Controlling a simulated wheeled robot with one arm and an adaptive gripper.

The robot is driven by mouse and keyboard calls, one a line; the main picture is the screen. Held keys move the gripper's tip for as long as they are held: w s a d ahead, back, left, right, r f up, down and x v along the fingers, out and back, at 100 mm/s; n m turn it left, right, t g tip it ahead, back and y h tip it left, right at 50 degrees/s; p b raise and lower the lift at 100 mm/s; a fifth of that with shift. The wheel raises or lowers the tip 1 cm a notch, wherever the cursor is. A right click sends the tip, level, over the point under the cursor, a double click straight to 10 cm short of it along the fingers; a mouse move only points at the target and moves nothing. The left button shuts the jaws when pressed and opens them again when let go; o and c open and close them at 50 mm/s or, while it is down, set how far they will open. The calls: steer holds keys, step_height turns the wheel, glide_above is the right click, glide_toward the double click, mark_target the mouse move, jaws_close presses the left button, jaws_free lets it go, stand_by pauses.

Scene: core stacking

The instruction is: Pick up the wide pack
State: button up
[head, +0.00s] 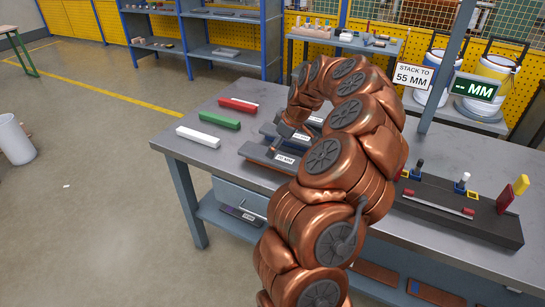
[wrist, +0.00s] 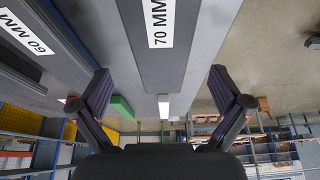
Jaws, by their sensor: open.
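The widest-marked pack, a long grey block with a white "70 MM" label, shows in the wrist view (wrist: 172,68), running from the top edge down between my fingers' lines. In the head view the nearest grey pack (head: 257,153) lies on the table beside my arm; its label is too small to read surely. A second pack labelled "60 MM" (wrist: 22,62) lies to the left in the wrist view. My gripper (wrist: 160,85) is open and empty, its fingers spread on either side of the 70 MM pack's end. In the head view my arm hides most of it.
White (head: 198,137), green (head: 220,120) and red (head: 238,104) bars lie at the table's left. A dark fixture (head: 450,212) with coloured pieces stands right of my arm. A sign (head: 413,76) reads "STACK TO 55 MM"; a display (head: 478,89) reads "-- MM".

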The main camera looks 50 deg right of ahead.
steer(key=shift+p+x, duration=0.45)
steer(key=shift+x, duration=1.45)
steer(key=shift+a, duration=0.1)
steer(key=c, duration=1.9)
steer(key=shift+o, duration=0.2)
